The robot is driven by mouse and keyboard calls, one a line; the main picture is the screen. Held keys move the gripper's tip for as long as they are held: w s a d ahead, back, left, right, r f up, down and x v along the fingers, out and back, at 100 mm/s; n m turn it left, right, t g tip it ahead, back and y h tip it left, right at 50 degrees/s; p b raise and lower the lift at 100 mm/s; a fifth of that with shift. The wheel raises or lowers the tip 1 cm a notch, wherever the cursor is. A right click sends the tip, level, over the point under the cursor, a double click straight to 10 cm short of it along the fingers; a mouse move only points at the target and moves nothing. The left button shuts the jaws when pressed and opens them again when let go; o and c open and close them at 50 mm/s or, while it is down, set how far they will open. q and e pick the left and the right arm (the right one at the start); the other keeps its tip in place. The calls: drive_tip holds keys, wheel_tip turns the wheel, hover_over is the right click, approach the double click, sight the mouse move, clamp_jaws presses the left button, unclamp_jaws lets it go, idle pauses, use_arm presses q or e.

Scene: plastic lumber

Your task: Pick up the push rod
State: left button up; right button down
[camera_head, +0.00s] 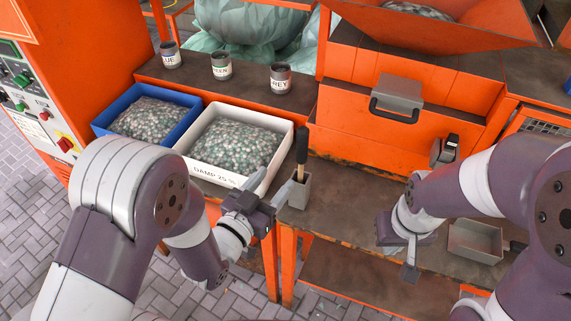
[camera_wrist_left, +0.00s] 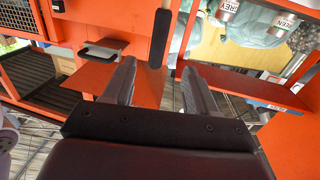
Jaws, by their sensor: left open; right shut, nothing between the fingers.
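The push rod (camera_head: 302,146) stands upright in a small grey holder (camera_head: 299,194) at the front edge of the bench, its dark grip up and a wooden shaft below. My left gripper (camera_head: 276,181) is open and empty, just left of the holder, with its fingers pointing towards it. In the left wrist view the dark grip of the push rod (camera_wrist_left: 160,38) shows beyond the gap between the open fingers (camera_wrist_left: 158,74), apart from them. The rod's lower end is hidden in the holder. My right gripper (camera_head: 409,272) is shut and empty, pointing down over the bench at the right.
A white tray (camera_head: 203,171) and a blue tray (camera_head: 103,124) of pellets stand left of the rod. Several labelled cans, including the grey can (camera_head: 280,78), stand on the shelf behind. A metal tray (camera_head: 476,240) lies at the right. An orange machine with a handle (camera_head: 394,112) rises behind.

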sight(299, 147)
use_arm(q)
drive_tip(key=p+x, duration=0.1)
drive_tip(key=x, duration=0.3)
drive_tip(key=r+p+x, duration=0.1)
drive_tip(key=x, duration=0.3)
drive_tip(key=p+x, duration=0.1)
drive_tip(key=x, duration=0.3)
drive_tip(key=shift+w+d+r, duration=0.2)
drive_tip(key=shift+w+r, duration=0.05)
drive_tip(key=shift+w+d+f, duration=0.1)
drive_tip(key=shift+w, duration=0.1)
drive_tip(key=shift+s, duration=0.15)
drive_tip(key=c, duration=0.7)
clamp_jaws()
